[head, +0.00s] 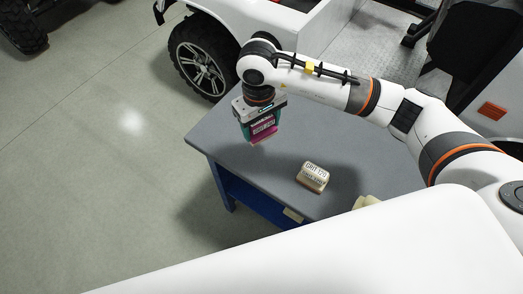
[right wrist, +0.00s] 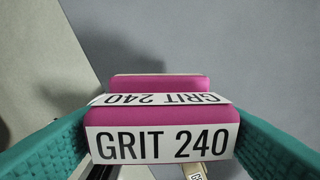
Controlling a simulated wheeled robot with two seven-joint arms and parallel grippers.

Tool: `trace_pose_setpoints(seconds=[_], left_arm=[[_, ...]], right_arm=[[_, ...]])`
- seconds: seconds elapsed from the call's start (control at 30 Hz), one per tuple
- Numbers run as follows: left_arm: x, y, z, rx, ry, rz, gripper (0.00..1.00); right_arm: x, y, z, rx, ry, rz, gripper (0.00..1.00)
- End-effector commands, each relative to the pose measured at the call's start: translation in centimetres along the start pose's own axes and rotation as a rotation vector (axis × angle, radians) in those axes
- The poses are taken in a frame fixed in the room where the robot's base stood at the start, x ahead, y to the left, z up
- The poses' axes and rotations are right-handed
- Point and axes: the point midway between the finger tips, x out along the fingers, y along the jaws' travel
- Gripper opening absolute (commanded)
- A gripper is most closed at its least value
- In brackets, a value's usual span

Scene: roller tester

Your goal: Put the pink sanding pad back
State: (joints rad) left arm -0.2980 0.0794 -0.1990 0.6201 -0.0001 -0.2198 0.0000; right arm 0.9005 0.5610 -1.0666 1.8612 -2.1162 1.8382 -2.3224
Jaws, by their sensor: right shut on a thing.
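The pink sanding pad (head: 263,138) is in my right gripper (head: 261,122), above the far left part of the grey table. In the right wrist view the pad (right wrist: 160,117) sits between the two green fingers and carries white labels reading "GRIT 240". The right gripper is shut on it, and the pad appears clear of the tabletop. My left gripper is not in view.
A beige block (head: 312,177) with a white "GRIT" label stands on the grey table (head: 245,165). Another pale thing (head: 366,201) is partly hidden by my white body. A white vehicle (head: 285,30) stands behind the table. The table's left part is clear.

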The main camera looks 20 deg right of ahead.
Motion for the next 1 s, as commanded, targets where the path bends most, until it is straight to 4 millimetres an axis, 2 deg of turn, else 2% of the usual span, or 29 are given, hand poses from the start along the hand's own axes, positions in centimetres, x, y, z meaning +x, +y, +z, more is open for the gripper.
trace_pose_setpoints(seconds=[0.1,0.2,0.37,0.6,1.0], left_arm=[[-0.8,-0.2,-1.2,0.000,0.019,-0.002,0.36],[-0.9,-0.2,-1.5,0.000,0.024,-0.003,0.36],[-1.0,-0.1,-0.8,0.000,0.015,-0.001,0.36],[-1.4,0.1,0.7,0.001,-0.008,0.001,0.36],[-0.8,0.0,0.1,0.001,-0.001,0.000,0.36]], right_arm=[[2.2,0.1,-0.1,0.001,0.007,0.001,0.46],[3.6,0.2,-0.1,0.000,0.004,0.002,0.46],[4.8,0.2,-0.1,0.001,0.002,0.001,0.46],[7.9,0.4,-0.1,0.001,0.004,0.002,0.46],[8.6,0.3,-0.1,0.000,0.000,0.000,0.46]])
